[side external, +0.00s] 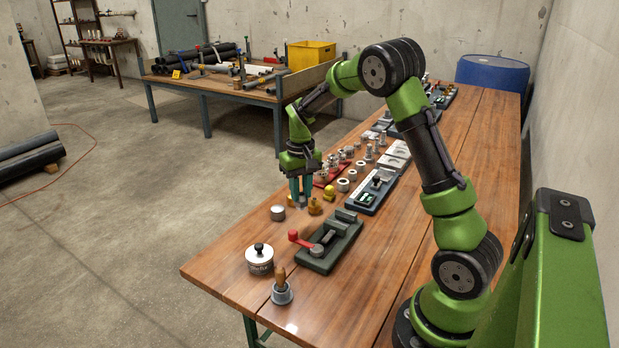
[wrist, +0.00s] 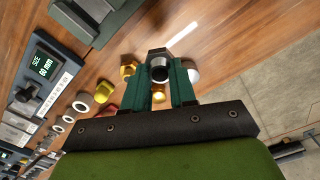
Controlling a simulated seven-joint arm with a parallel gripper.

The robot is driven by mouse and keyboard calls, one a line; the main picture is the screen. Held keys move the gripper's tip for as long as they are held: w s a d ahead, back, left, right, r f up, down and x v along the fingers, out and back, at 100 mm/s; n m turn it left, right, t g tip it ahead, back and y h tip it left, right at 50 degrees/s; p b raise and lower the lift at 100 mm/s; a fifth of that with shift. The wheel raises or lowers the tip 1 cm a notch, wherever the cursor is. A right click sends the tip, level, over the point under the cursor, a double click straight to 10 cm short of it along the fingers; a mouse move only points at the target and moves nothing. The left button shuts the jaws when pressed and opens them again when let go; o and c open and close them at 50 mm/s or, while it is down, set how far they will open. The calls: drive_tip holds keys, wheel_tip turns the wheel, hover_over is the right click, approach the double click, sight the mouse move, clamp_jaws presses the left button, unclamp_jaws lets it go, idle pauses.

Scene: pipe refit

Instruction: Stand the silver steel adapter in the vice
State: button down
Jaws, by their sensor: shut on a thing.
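My gripper (side external: 302,193) is above the near-left part of the wooden bench, fingers pointing down. In the wrist view its green fingers (wrist: 159,85) are closed on the silver steel adapter (wrist: 160,70), whose round bright end and dark opening show between the tips. In the side view the adapter is mostly hidden by the fingers. The vice (side external: 335,247) is a dark grey-green block with a red handle, on the bench to the right of and nearer than my gripper. Part of it shows at the wrist view's top left (wrist: 98,12). Its jaws look empty.
Brass fittings (side external: 315,206) and a silver round cap (side external: 278,212) stand close to my gripper. A size gauge (side external: 375,190) and rows of rings lie farther back. A white tin (side external: 259,259) and a brush in a pot (side external: 282,291) stand at the front.

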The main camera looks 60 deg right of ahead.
drive_tip(key=s+d+r, duration=0.3)
drive_tip(key=s+r, duration=0.1)
drive_tip(key=s, duration=0.2)
drive_tip(key=shift+s+a+f, duration=0.1)
drive_tip(key=shift+s+f, duration=1.9)
drive_tip(key=shift+s, duration=0.2)
drive_tip(key=shift+f, duration=1.65)
idle(1.4)
drive_tip(key=c, duration=0.7)
unclamp_jaws()
drive_tip(key=shift+r, duration=0.1)
drive_tip(key=shift+r, duration=3.4)
